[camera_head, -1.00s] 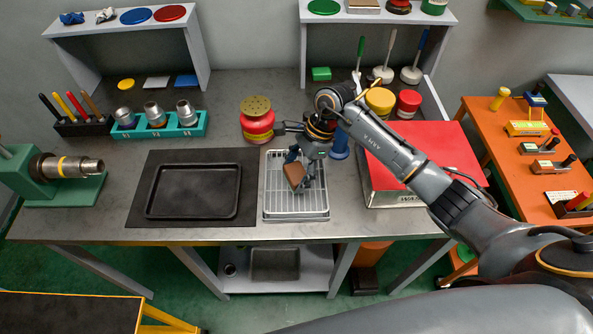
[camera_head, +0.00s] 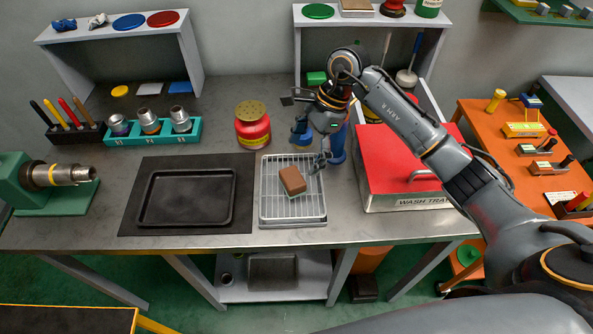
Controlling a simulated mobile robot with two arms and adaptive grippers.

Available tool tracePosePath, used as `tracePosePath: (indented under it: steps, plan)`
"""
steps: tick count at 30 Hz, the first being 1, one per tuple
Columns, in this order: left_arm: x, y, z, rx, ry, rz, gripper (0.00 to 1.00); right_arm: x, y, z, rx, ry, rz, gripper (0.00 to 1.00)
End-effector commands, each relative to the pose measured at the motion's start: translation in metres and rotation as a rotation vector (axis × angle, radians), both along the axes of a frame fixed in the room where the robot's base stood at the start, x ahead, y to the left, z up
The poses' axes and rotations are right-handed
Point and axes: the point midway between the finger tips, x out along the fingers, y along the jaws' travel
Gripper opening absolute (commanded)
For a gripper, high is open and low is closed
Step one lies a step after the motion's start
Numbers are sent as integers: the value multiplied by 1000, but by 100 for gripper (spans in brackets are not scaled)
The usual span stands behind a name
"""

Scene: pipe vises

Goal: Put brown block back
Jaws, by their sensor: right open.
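The brown block (camera_head: 291,180) lies on the wire rack of a grey tray (camera_head: 292,218) in the middle of the bench, turned at a slant. My right gripper (camera_head: 314,152) is open and empty just above and behind the block, over the tray's far right part, apart from the block. My left gripper is not in view.
A black tray (camera_head: 186,226) on a dark mat lies left of the grey tray. A red-lidded wash tray box (camera_head: 410,168) stands to the right. A pipe vise (camera_head: 50,185) is at far left.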

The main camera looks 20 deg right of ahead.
Motion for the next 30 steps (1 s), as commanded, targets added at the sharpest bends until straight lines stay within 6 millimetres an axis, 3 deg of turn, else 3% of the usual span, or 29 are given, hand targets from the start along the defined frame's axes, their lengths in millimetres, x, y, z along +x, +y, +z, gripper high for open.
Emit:
tracePosePath:
  steps: [4,9,30]
  plan:
    - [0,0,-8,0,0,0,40,2,-10,22,-2,-2,0,88]
    - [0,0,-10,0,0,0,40,1,-14,34,-1,0,0,88]
    - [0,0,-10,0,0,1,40,1,-15,35,0,1,0,88]
